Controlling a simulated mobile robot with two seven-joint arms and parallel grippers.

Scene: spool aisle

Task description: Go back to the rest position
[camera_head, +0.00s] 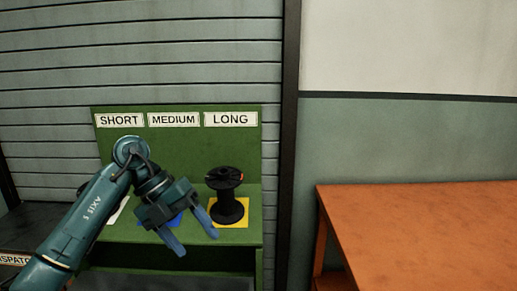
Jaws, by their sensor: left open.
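My left gripper (192,231) is open and empty, its two blue fingers pointing down over the front of a green stand (235,234). A black spool (226,194) stands upright on a yellow square (241,214) under the LONG label (230,119). The spool is just right of my gripper and apart from it as far as I can tell. A blue square (172,221) under the MEDIUM label (173,119) is partly hidden by my gripper. A white square (117,212) under the SHORT label (120,120) is mostly hidden by my arm. My right gripper is not in view.
An orange-brown table (430,225) stands at the right, its visible top bare. A dark surface (30,228) with a partly cut-off label lies at the left. A grey slatted wall (140,60) and a dark post (289,130) rise behind the stand.

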